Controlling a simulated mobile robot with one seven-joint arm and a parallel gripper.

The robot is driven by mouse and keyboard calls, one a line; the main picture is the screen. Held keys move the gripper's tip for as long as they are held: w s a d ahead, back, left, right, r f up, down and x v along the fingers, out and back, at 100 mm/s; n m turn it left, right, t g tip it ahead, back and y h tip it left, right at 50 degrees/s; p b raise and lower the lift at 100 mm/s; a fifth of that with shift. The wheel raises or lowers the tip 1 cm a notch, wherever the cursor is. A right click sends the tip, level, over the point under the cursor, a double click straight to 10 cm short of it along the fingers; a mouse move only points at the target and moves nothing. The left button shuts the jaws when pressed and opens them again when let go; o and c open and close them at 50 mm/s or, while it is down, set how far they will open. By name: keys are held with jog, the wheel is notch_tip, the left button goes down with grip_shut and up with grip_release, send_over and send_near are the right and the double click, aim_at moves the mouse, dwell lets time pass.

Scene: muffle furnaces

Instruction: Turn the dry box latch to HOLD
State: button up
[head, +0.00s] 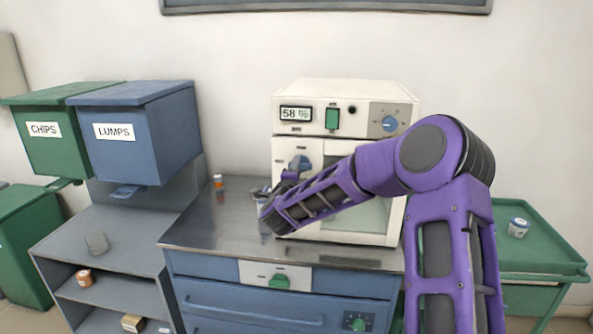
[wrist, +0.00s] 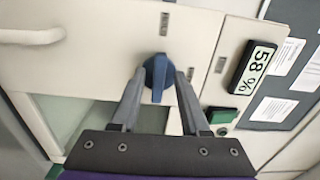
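The dry box (head: 310,90) is a white cabinet on the steel-topped bench, with a glass-fronted door and a display reading 58 %. Its latch, a blue knob (head: 300,162) with a grip bar, is at the door's upper left; it also shows in the wrist view (wrist: 158,78). My gripper (head: 296,170) is at the latch, its fingers partly hidden by my arm in the head view. In the wrist view the two grey fingers (wrist: 160,76) stand on either side of the knob, with gaps beside the bar. Small labels near the latch are too blurred to read.
The dry box panel has a green switch (head: 332,118) and a blue dial (head: 390,123). A white door handle (wrist: 35,36) shows in the wrist view. A small orange-and-white bottle (head: 218,182) stands on the bench left of the box. CHIPS and LUMPS bins (head: 135,130) are at left.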

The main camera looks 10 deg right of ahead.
jog(key=shift+s, duration=0.15)
jog(key=b+v, duration=0.1)
jog(key=v, duration=1.6)
